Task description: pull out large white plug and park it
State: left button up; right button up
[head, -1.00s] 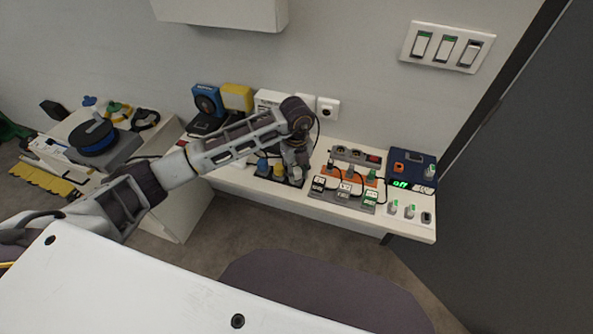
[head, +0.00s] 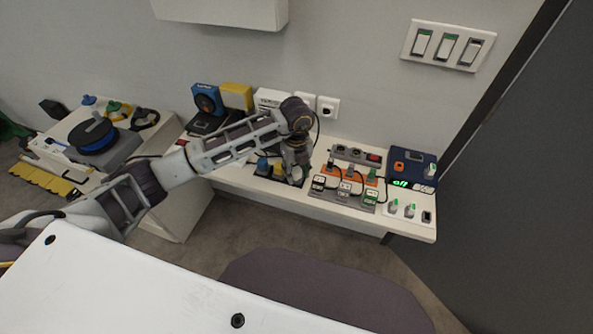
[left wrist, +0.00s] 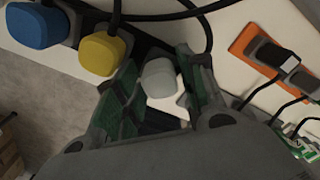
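The large white plug (left wrist: 159,78) sits at the end of a dark strip, beside a yellow plug (left wrist: 102,54) and a blue plug (left wrist: 38,25). My left gripper (left wrist: 160,72) is around the white plug, one green-padded finger on each side. The fingers look open, with narrow gaps to the plug; firm contact cannot be made out. In the head view my left gripper (head: 295,170) points down over the right end of the strip and hides most of the white plug. My right gripper is not in view.
An orange and grey socket strip (head: 345,190) with corded plugs lies just right of my gripper. A blue box with a green display (head: 410,170) stands farther right. Black cords (left wrist: 165,15) run close behind the plugs. The wall is behind the white shelf.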

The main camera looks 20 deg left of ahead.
aim_at(297, 170)
pick_arm(q)
jog(key=shift+o, duration=0.7)
jog(key=shift+r, duration=0.1)
notch_tip(297, 170, up, 12)
dwell(0.4)
dwell(1.6)
